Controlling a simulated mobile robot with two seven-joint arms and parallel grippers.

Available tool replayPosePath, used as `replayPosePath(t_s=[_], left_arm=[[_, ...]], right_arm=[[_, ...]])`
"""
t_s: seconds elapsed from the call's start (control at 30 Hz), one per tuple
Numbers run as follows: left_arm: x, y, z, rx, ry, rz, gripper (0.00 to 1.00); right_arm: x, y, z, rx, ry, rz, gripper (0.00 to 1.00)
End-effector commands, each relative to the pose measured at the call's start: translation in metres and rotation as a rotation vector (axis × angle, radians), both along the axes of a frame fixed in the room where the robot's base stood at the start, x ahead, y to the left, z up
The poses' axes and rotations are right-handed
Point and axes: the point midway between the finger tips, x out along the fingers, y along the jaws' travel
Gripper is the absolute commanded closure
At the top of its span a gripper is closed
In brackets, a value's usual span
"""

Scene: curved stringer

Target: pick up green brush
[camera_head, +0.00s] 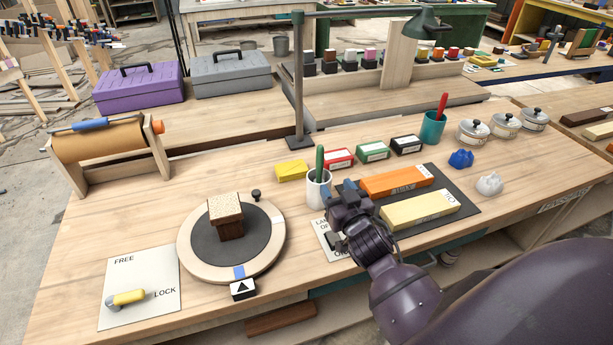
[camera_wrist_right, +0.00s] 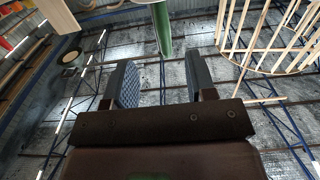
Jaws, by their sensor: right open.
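The green brush (camera_head: 320,158) stands upright in a white cup (camera_head: 319,188) on the workbench; only its green handle shows above the rim. My right gripper (camera_head: 343,190) is just right of the cup, with its fingertips near the cup's side. In the right wrist view, the open jaws (camera_wrist_right: 163,84) are empty, and a green handle (camera_wrist_right: 162,28) shows beyond them, near the top edge, roughly in line with the gap. I cannot tell whether a finger touches the cup. My left gripper is not in view.
A turntable (camera_head: 190,262) with a small brown brush-like block (camera_head: 230,225) is left of the cup. Yellow (camera_head: 291,170), red, green and black boxes line the back. An orange block (camera_head: 397,181) lies right of my gripper. A teal cup (camera_head: 432,130) holds a red handle.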

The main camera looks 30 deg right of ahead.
Motion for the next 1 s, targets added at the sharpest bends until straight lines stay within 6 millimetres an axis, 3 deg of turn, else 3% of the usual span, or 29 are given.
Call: replayPosePath(t_s=[0.27,0.67,1.0], left_arm=[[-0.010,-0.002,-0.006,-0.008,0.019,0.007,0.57],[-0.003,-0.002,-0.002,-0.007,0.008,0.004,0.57],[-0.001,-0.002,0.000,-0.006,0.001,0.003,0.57]], right_arm=[[0.031,-0.007,0.001,0.014,-0.004,0.001,0.49],[0.063,-0.012,0.004,0.013,-0.005,0.001,0.49],[0.103,-0.016,0.009,0.013,-0.002,0.000,0.49]])
